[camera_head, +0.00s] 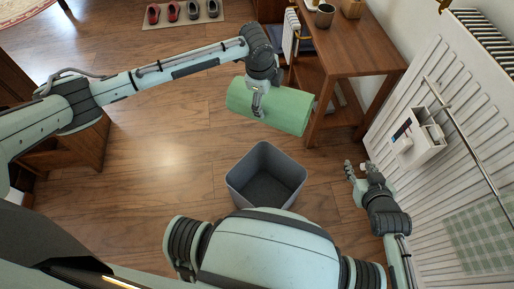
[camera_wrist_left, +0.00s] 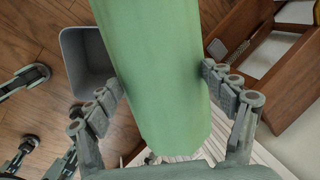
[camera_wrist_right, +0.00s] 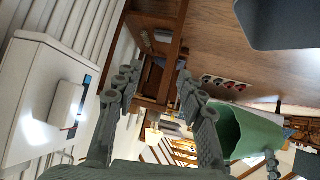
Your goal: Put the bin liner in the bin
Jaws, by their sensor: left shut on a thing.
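The bin liner (camera_head: 285,108) is a pale green tube, lying tilted in the air beyond the bin. My left gripper (camera_head: 258,103) is shut on it; in the left wrist view the liner (camera_wrist_left: 155,75) fills the space between the fingers. The bin (camera_head: 285,170) is grey, square and open-topped, and looks empty on the floor before my base. It also shows in the left wrist view (camera_wrist_left: 88,62) and at the right wrist view's top right (camera_wrist_right: 280,22). My right gripper (camera_head: 356,167) is open and empty, right of the bin. The right wrist view shows the liner's open end (camera_wrist_right: 250,135).
A wooden table (camera_head: 352,50) with cups stands behind right of the liner. A white radiator (camera_head: 400,110) with a hanging white caddy (camera_head: 418,138) is close to my right arm. Shoes on a mat (camera_head: 210,14) lie far back. The floor left of the bin is clear.

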